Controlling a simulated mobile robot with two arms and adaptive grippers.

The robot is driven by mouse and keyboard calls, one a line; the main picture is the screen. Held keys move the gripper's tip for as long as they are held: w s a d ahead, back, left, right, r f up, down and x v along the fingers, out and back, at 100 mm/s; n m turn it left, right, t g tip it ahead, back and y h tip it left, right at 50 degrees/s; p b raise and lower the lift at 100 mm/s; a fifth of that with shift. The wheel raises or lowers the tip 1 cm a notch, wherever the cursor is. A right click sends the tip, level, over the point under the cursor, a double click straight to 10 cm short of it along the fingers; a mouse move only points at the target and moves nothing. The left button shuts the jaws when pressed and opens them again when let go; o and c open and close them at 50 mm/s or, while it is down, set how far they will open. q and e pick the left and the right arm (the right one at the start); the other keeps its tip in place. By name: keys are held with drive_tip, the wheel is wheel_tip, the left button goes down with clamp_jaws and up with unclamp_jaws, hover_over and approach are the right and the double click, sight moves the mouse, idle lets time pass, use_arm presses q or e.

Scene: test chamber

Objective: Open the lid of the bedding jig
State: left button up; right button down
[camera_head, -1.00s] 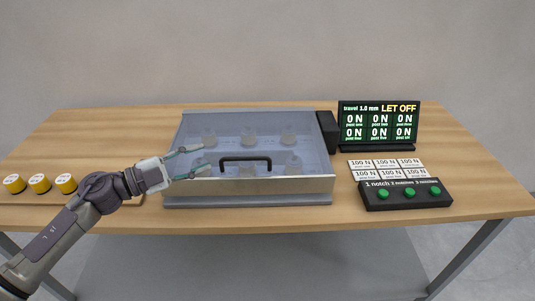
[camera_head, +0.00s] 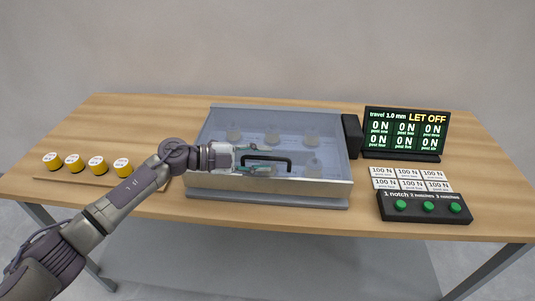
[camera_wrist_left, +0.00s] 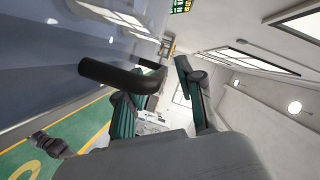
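The bedding jig is a shallow box with a clear bluish lid (camera_head: 290,116) and a pale front wall (camera_head: 310,186). The lid looks closed, and several pale posts show through it. A black bar handle (camera_head: 278,157) runs along the lid's front; it also shows in the left wrist view (camera_wrist_left: 110,75). My left gripper (camera_head: 254,159) is at the handle's left end, its fingers apart. In the left wrist view the open fingers (camera_wrist_left: 158,85) are close to the bar, which overlaps one finger; contact cannot be told. My right gripper is not in view.
Several yellow pots (camera_head: 97,165) stand at the table's left. On the right are a LET OFF display (camera_head: 404,133), several white 100 N plates (camera_head: 411,179) and a black box with green buttons (camera_head: 425,207). A dark block (camera_head: 352,135) stands at the jig's right back.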

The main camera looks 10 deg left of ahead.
use_arm(q)
drive_tip(key=shift+x, duration=0.9)
clamp_jaws()
